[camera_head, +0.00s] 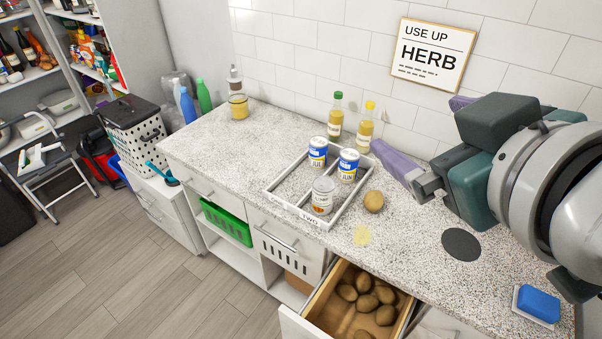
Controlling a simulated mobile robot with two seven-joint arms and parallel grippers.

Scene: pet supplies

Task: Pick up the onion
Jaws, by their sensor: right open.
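A round brown item (373,201), which looks like an onion or a potato, sits on the speckled counter just right of the divided tray. Several brown potato-like items (366,303) lie in the open drawer below; I cannot tell whether any is an onion. My right gripper (418,130) comes in from the right above the counter, with its purple fingers spread apart and nothing between them. It is up and to the right of the round brown item, apart from it. My left gripper is not in view.
The white divided tray (269,190) holds several cans. Two bottles (364,128) stand behind it by the wall. A dark disc (461,244) and a blue sponge (538,304) lie at the right. The drawer (317,307) juts out in front. The counter's left part is mostly clear.

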